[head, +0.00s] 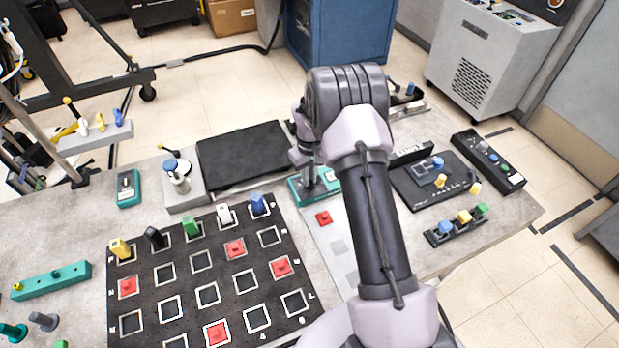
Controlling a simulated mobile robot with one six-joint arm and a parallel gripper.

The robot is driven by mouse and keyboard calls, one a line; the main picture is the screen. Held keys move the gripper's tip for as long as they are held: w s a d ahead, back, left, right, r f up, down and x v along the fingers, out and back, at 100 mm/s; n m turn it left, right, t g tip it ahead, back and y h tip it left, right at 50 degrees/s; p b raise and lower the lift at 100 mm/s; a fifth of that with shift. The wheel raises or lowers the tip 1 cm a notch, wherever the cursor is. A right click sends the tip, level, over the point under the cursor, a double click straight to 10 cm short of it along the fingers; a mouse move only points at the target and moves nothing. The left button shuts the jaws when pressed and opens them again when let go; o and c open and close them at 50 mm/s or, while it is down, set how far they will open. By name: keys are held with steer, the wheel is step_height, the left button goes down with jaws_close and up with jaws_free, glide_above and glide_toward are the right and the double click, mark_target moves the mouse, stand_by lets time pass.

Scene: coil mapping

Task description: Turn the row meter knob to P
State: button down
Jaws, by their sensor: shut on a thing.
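My gripper (311,176) points down over a teal meter box (299,193) in the middle of the table, just right of the black grid board. It is shut on the dark knob of that box. The fingertips and most of the knob are small and partly hidden by my arm, so the knob's pointer and the letter P cannot be read. A second, similar teal box (128,200) with a dark face stands at the left, apart from my gripper. I cannot read a label on either box.
The black grid board (150,283) carries red tiles (235,248) and several coloured pegs along its far edge. A black panel (243,155) lies behind it. A dark tray (435,238) with coloured knobs stands at the right. Bare table shows at the left.

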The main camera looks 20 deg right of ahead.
steer(key=m+b, duration=0.2)
steer(key=m, duration=0.5)
steer(key=m+b, duration=0.2)
steer(key=m, duration=0.4)
steer(key=shift+m, duration=0.3)
stand_by(0.3)
steer(key=c, duration=1.5)
jaws_free()
steer(key=shift+o, duration=0.2)
steer(key=shift+r, duration=0.1)
step_height(320, 180, up, 17)
steer(key=p, duration=0.4)
steer(key=shift+r+p, duration=0.15)
steer(key=shift+p, duration=0.2)
